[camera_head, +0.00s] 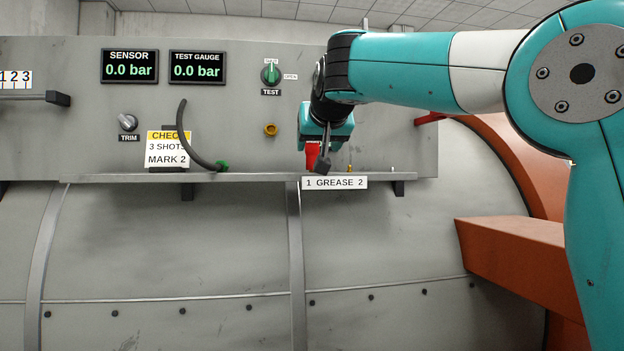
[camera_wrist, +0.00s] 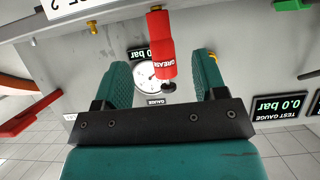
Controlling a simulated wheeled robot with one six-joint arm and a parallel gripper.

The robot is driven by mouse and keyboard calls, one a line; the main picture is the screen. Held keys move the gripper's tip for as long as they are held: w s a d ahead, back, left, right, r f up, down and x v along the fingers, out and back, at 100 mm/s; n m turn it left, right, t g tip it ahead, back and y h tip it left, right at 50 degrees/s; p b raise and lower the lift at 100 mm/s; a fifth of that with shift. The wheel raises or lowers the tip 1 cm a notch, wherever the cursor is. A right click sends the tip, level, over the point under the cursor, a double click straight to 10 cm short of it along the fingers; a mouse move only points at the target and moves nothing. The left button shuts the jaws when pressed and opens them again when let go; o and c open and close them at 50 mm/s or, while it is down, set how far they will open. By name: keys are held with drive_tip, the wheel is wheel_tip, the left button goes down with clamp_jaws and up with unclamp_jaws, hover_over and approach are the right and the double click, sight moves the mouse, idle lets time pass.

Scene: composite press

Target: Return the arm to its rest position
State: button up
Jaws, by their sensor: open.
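My arm reaches in from the right in the head view, bent at the elbow, with my gripper (camera_head: 326,135) pointing at the panel above the shelf. In the wrist view my gripper (camera_wrist: 162,64) is open, with one teal finger on each side of a red cylinder marked GREASE (camera_wrist: 162,45). The cylinder shows a gap to each finger in that picture. In the head view the red cylinder (camera_head: 312,156) is partly hidden behind my gripper, above the "1 GREASE 2" label. The fingertips are hidden there.
A narrow shelf (camera_head: 250,178) runs along the grey panel. A dark hose (camera_head: 184,130) with a green end and a CHECK card (camera_head: 168,150) are left of my gripper. A brass fitting (camera_head: 349,168) is close right. An orange beam (camera_head: 510,255) juts out lower right.

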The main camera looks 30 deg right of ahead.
drive_tip(key=v, duration=1)
drive_tip(key=s+a+f+n+g+y+b, duration=0.1)
drive_tip(key=s+a+f+n+g+y, duration=0.15)
drive_tip(key=f, duration=0.45)
drive_tip(key=s+a+f+n+g+y+b, duration=0.1)
drive_tip(key=a+f+n, duration=0.15)
drive_tip(key=f, duration=0.55)
drive_tip(key=s+a+f+n+g+y, duration=0.1)
drive_tip(key=a+f+n, duration=0.15)
drive_tip(key=f, duration=0.45)
drive_tip(key=s+a+f+n+g+y, duration=0.1)
drive_tip(key=s+a+f+g, duration=0.2)
drive_tip(key=s+f, duration=0.6)
drive_tip(key=s+a+f+n+g+y+b, duration=0.1)
drive_tip(key=s+f+g, duration=0.4)
drive_tip(key=s+f, duration=0.5)
drive_tip(key=s+a+y, duration=0.1)
drive_tip(key=s+a, duration=0.1)
drive_tip(key=s, duration=0.1)
drive_tip(key=shift+n, duration=0.35)
